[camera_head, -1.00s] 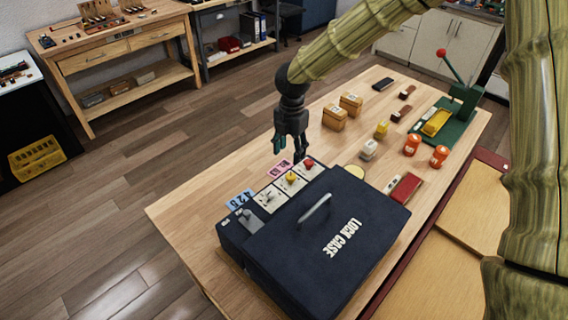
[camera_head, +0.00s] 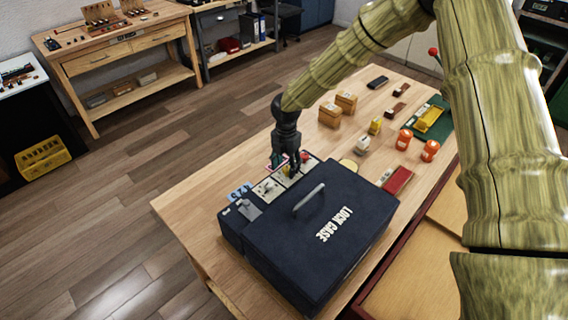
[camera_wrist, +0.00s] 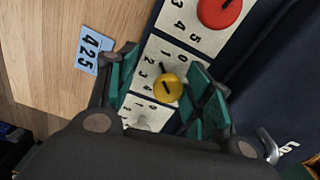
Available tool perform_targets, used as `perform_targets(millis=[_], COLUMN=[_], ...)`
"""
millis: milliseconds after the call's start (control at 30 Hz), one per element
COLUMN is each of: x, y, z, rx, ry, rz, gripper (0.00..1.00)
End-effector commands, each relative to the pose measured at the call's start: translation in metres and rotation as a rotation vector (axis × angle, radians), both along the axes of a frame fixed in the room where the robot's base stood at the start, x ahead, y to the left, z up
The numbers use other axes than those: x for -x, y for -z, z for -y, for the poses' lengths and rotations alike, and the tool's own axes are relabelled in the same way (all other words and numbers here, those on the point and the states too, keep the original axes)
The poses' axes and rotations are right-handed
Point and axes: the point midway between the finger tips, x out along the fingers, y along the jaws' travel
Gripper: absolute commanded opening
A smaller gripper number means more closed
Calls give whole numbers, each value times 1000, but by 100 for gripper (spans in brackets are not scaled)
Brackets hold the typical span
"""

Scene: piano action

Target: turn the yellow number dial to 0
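The yellow dial (camera_wrist: 168,88) is a round knob with a dark pointer line, on a white plate with black numbers at the edge of the dark lock case (camera_head: 330,235). In the wrist view it lies between the two teal-padded fingers of my gripper (camera_wrist: 165,95). The fingers are spread apart, with gaps to the dial. In the head view my gripper (camera_head: 289,168) hangs over the dial row and hides the yellow dial. A red dial (camera_wrist: 219,10) sits beside it. A pale dial (camera_wrist: 142,124) on the other side is partly hidden.
A blue tag reading 425 (camera_wrist: 90,50) lies on the table next to the case. The case has a raised handle (camera_head: 309,200). Wooden boxes (camera_head: 330,114), orange jars (camera_head: 404,139) and a red block (camera_head: 397,180) stand behind. Bare table shows at left.

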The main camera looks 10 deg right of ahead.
Motion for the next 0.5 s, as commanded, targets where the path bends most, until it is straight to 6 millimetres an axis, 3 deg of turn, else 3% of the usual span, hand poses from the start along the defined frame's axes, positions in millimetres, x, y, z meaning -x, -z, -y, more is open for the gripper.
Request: perform_targets(millis=[67, 267, 400, 500], x=[4, 2, -6, -10], y=[-4, -2, 6, 10], z=[1, 3, 5, 4], rx=[-1, 0, 4, 5], ry=[0, 2, 4, 1], rz=[6, 1, -11, -16], gripper=[47, 10, 0, 0])
